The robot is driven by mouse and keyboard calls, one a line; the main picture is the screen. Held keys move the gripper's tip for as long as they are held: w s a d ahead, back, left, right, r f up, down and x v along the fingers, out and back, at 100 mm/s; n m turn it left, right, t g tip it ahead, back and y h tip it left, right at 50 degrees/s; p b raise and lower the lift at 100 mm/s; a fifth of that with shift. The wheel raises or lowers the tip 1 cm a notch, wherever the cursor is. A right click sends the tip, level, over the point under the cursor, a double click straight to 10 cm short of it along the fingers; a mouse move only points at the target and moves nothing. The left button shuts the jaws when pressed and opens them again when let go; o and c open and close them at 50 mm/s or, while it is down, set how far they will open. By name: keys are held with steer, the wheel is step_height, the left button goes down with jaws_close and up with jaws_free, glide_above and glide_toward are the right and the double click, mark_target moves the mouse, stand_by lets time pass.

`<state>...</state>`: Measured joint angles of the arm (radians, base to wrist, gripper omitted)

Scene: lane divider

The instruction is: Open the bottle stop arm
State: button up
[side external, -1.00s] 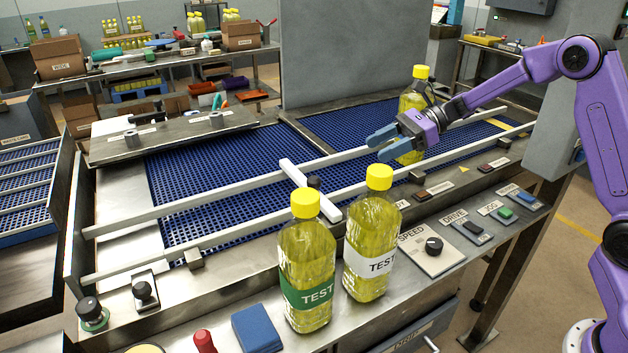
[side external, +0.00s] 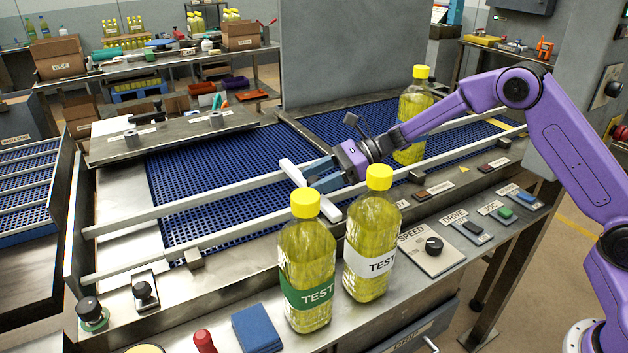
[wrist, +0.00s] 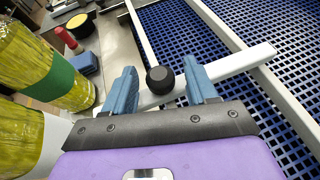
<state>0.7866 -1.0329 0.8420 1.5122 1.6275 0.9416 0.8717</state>
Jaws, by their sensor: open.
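The bottle stop arm (side external: 293,171) is a white bar lying across the lane between the two guide rails. In the wrist view the white bar (wrist: 245,60) runs from lower left to upper right, with a round black knob (wrist: 160,80) on it. My gripper (side external: 314,175) is over the bar, its blue fingers open. In the wrist view the fingers (wrist: 160,72) stand either side of the knob, with a visible gap on each side. In the side view the fingers hide the knob. A bottle with a yellow cap (side external: 416,105) stands in the lane behind my gripper.
Two TEST bottles, one green-labelled (side external: 305,255) and one white-labelled (side external: 371,240), stand on the front ledge close to my gripper. White guide rails (side external: 215,197) border the blue conveyor mesh (side external: 205,165). A speed knob (side external: 434,245) and drive switches lie at right.

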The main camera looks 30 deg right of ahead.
steer(key=shift+w+a+f, duration=0.1)
steer(key=shift+a+f, duration=0.1)
steer(key=shift+a, duration=0.35)
jaws_close()
